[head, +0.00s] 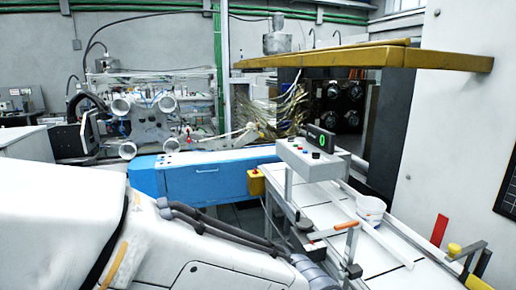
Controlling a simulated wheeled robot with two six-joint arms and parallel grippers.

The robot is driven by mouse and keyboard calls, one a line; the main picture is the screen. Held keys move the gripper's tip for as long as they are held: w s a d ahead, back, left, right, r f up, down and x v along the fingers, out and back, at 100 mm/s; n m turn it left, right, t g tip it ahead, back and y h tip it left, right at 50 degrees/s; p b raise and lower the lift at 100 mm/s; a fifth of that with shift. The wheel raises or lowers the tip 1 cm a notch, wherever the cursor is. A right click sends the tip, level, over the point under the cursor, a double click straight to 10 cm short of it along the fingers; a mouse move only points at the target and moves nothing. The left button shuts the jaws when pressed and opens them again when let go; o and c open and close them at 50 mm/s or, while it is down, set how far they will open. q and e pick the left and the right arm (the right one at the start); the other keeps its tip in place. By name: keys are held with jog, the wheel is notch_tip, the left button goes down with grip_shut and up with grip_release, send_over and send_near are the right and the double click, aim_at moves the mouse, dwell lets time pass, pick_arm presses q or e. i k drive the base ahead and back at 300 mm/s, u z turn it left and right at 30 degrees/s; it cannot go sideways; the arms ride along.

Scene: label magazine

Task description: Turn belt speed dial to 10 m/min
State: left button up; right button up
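A pale control box (309,161) stands over the conveyor, right of centre. It has small red, green and blue buttons on top and a dark round knob (315,155) near its right end; the knob's markings are too small to read. A black display (321,140) behind the knob shows a green 0. My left arm fills the lower left, and its grey wrist part runs out at the bottom edge, below and in front of the box. My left gripper cannot be made out. My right gripper is out of view. Nothing touches the knob.
The white conveyor (335,213) runs toward the lower right, with an orange-topped bracket (333,231) and a yellow-knobbed bracket (455,250) along it. A white round container (371,208) stands by the belt. A blue cabinet (205,178) is behind. A yellow box (256,183) sits left of the conveyor.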

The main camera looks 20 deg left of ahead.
aim_at(315, 156)
jog(key=u, duration=1.55)
jog(key=i, duration=2.8)
jog(key=z, duration=1.6)
